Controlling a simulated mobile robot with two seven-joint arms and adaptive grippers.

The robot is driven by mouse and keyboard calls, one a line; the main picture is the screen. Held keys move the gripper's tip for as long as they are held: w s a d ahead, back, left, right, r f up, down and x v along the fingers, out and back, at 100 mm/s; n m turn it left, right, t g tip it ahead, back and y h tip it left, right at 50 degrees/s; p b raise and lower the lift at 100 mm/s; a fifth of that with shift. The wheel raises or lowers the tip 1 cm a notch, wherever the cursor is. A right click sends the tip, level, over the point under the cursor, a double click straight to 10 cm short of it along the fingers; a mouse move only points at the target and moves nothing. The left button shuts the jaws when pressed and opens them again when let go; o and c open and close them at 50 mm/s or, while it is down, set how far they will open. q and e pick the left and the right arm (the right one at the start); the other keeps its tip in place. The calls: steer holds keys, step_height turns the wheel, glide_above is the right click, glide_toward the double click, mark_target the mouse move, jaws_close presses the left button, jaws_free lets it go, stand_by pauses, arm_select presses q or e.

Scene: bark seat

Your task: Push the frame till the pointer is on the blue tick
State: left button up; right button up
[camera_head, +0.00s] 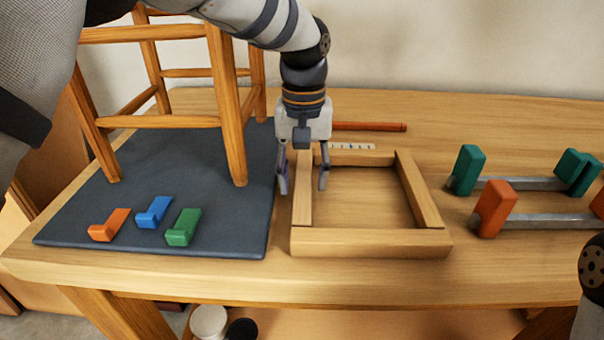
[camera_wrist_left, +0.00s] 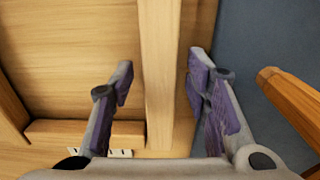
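The wooden frame (camera_head: 370,242) lies on the bench, an open rectangle with a bare middle. A white strip with small ticks (camera_head: 350,146) lies along its far side; part of it also shows in the left wrist view (camera_wrist_left: 105,153). The tick colours are too small to tell surely, and I cannot make out the pointer. My left gripper (camera_head: 303,183) points down over the frame's left rail (camera_head: 303,205). In the left wrist view its open fingers (camera_wrist_left: 160,100) stand on either side of the rail (camera_wrist_left: 160,60), with gaps visible. My right gripper is out of view.
A stool (camera_head: 228,90) stands on a dark mat (camera_head: 110,222) at left, close to my left gripper. Orange (camera_head: 110,225), blue (camera_head: 154,212) and green (camera_head: 184,227) blocks lie there. Clamps (camera_head: 495,208) lie at right. An orange-brown rod (camera_head: 368,126) lies behind the frame.

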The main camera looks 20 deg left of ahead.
mark_target(304, 178)
arm_select(q)
steer(key=shift+r, duration=0.1)
step_height(304, 178, up, 12)
stand_by(0.5)
